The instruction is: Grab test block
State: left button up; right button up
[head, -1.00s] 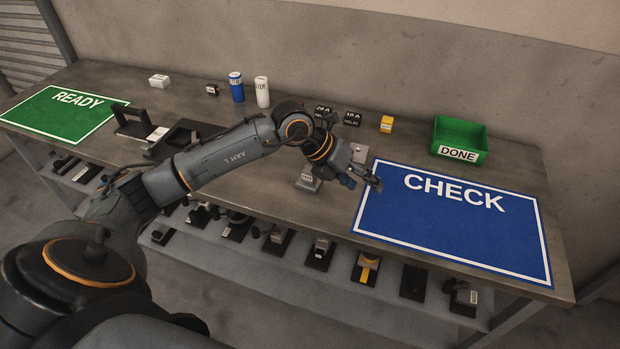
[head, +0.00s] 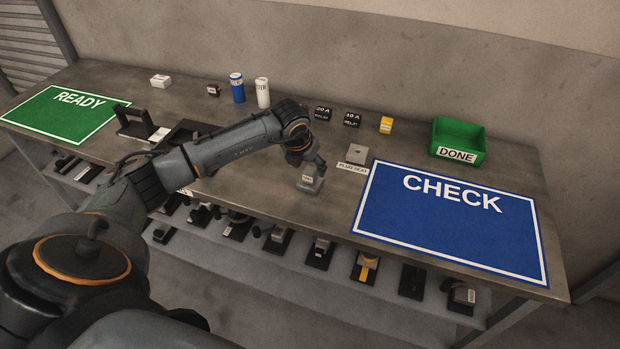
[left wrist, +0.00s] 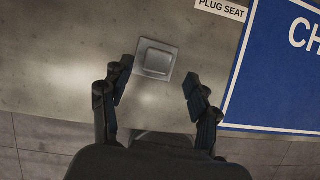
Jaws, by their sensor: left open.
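A small grey block on a square plate, which I take for the test block (head: 310,184), sits near the front edge of the table, left of the blue mat. It carries a small label that I cannot read. My left gripper (head: 316,167) is right above it in the head view, pointing down. In the left wrist view the block (left wrist: 157,58) shows from above, between and slightly beyond the two open fingers (left wrist: 158,75). The fingers appear apart from it on both sides. My right gripper is not in view.
The plug seat (head: 356,153) stands right of the block, with the CHECK mat (head: 450,235) beyond it. A green DONE bin (head: 474,136), black relays (head: 352,119) and a yellow block (head: 386,125) stand behind. A black tray (head: 190,132) lies left, under my arm.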

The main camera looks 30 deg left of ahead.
aim_at(310, 169)
pick_arm(q)
jog(key=p+x, duration=0.1)
jog(key=x, duration=0.3)
jog(key=shift+w+a+f, duration=0.2)
jog(key=shift+f, duration=0.15)
jog(key=shift+c, duration=0.5)
jog(key=shift+r, duration=0.1)
grip_shut()
